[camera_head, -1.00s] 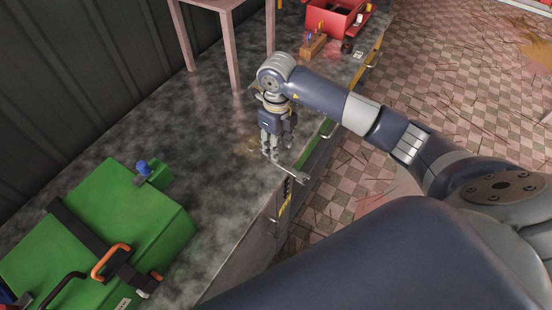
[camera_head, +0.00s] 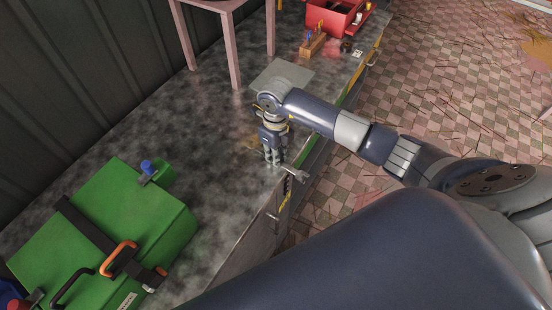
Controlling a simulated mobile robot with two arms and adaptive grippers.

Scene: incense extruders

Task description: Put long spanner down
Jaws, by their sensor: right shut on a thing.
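The long spanner (camera_head: 295,174) shows as a short grey metal piece with an open-jaw end. It sticks out to the right of my right gripper (camera_head: 274,161), near the front edge of the grey worktop (camera_head: 215,150). My right gripper points down and is shut on the spanner. The rest of the spanner is hidden behind the fingers. I cannot tell whether the spanner touches the worktop. My left gripper is not in view.
A green machine (camera_head: 150,215) with orange and black handles stands at the lower left. A flat grey plate (camera_head: 283,73) lies behind my right wrist. A red box (camera_head: 340,17) and a wooden block with tools (camera_head: 313,45) stand farther back. A pink-legged table (camera_head: 232,50) stands at the back.

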